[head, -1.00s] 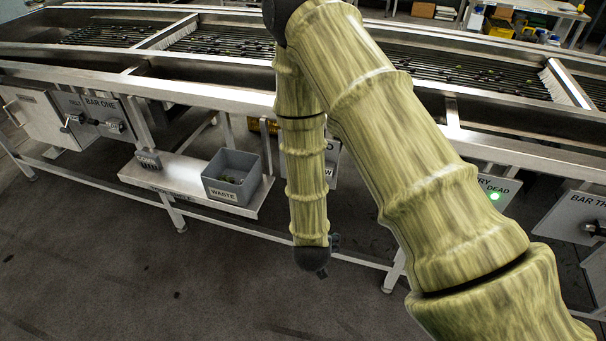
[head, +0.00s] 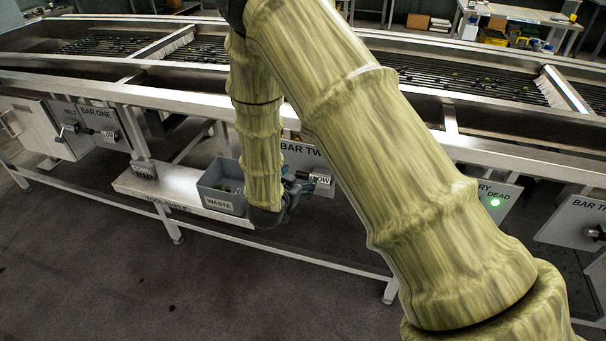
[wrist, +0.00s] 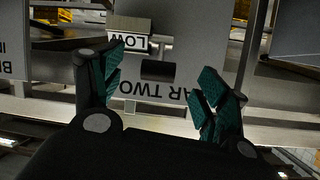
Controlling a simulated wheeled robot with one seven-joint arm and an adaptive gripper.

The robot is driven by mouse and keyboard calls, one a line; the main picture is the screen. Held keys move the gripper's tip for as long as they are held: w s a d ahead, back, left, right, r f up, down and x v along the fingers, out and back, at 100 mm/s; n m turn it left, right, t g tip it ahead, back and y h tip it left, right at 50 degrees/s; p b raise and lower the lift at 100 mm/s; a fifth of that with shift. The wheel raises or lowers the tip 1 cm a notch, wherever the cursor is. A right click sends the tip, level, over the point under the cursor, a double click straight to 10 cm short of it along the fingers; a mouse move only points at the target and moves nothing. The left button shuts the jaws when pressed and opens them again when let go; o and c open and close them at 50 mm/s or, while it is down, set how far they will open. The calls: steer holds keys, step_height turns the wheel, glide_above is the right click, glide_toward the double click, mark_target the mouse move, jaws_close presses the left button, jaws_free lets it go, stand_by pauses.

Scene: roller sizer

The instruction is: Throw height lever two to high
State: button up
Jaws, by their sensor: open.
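The bar two panel (head: 298,150) hangs under the machine's rail, partly hidden behind my arm. Its lettering shows upside down in the wrist view (wrist: 185,85). A white LOW label (wrist: 128,42) sits against a grey block (wrist: 130,25) on this panel; the label also shows in the head view (head: 321,180). A dark block (wrist: 158,70) stands out between LOW and the lettering; I cannot tell which part is the lever's grip. My gripper (wrist: 160,85) is open and empty, its teal fingers spread either side of the dark block, apart from it. In the head view my gripper (head: 303,187) is in front of the panel.
A grey waste bin (head: 222,180) stands on the metal tool shelf (head: 150,185), close left of my wrist. The bar one panel (head: 95,112) is at the left, the bar three panel (head: 572,222) at the right. A lower frame rail runs below. The floor in front is clear.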

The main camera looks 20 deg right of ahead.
steer(key=shift+p+x, duration=0.4)
steer(key=shift+x, duration=2.15)
steer(key=c, duration=1.4)
